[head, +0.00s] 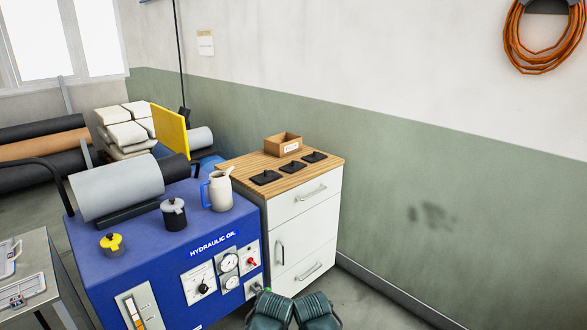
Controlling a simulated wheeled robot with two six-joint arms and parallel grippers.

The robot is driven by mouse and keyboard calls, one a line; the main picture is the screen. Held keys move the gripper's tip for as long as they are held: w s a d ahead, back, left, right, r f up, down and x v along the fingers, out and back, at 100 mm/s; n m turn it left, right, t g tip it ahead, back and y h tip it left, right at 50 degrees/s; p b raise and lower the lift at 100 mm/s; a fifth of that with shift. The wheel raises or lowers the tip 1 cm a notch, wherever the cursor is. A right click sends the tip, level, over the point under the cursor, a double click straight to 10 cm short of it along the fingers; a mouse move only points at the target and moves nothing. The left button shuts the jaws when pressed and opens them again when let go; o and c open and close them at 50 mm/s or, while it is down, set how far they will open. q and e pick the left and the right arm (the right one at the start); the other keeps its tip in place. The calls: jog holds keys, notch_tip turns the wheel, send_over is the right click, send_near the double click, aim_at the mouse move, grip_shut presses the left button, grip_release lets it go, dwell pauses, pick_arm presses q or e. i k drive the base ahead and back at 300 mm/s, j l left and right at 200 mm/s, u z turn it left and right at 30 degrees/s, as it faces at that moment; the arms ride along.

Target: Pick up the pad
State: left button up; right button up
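Three flat black square pieces with small raised parts on top lie in a row on the wooden top of the white cabinet: a near one (265,178), a middle one (292,167) and a far one (314,157). They look like pads, but I cannot tell which one is the pad. Dark teal ribbed parts, seemingly of my own arms, show at the bottom edge, well below and in front of the cabinet. No gripper fingers show in the head view. Nothing touches the black pieces.
An open cardboard box (284,144) stands behind the pieces. The white cabinet (305,203) adjoins the blue hydraulic unit (150,250), which carries a jug (220,192), a grey cylinder (120,188) and caps. A wall runs behind. Floor right of the cabinet is clear.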

aim_at(292, 166)
jog(key=i+l, duration=0.1)
jog(key=i, duration=0.3)
jog(key=i+l+u, duration=0.1)
jog(key=i, duration=0.3)
jog(key=i+l, duration=0.15)
jog(key=i, duration=0.2)
jog(key=u, duration=0.05)
